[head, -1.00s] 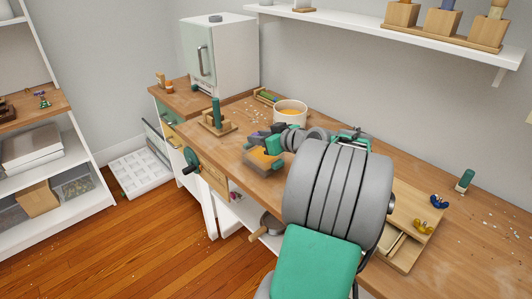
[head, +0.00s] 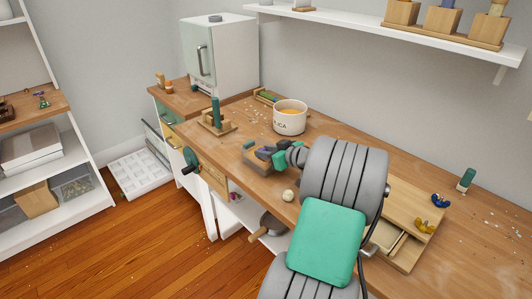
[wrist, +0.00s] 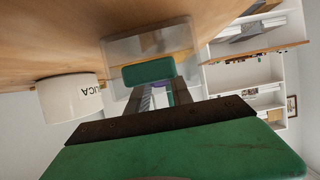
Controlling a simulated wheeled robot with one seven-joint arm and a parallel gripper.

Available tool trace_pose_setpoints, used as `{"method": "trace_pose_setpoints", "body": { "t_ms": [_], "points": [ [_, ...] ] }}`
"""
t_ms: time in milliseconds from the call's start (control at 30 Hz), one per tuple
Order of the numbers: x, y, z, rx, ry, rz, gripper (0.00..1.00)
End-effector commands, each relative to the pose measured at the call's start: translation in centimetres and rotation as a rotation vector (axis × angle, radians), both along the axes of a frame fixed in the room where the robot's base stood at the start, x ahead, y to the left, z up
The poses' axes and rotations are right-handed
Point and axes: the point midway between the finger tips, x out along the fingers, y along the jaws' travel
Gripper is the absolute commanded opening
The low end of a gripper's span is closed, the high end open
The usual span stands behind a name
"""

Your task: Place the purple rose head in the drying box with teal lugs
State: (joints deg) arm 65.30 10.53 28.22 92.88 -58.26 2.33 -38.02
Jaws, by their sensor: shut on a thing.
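My gripper (head: 264,152) is at the near left part of the bench, low over a clear box (head: 256,166). In the wrist view the fingers (wrist: 158,94) are shut on a small purple thing (wrist: 157,98), likely the purple rose head, mostly hidden. The clear drying box (wrist: 122,49) shows just beyond the fingertips, with a teal lug (wrist: 148,71) facing me. A teal lug (head: 248,145) also shows at the box in the head view. Whether the held piece is inside the walls or only near them, I cannot tell.
A white pot (head: 290,122) with orange contents stands behind the gripper. A wooden stand with a teal post (head: 216,115) is to the left. A cream ball (head: 288,195) lies near the front edge. A wooden tray (head: 405,225) is at the right.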

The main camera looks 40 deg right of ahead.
Motion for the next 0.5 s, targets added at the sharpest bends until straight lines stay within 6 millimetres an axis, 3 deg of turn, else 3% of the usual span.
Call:
{"method": "trace_pose_setpoints", "body": {
  "t_ms": [267,300,500],
  "points": [
    [-0.1,0.1,-1.2,0.007,0.009,-0.002,0.0],
    [-0.1,0.1,-1.2,0.009,0.01,-0.002,0.29],
    [-0.2,0.2,-1.6,0.013,0.015,-0.001,0.45]
  ]
}}
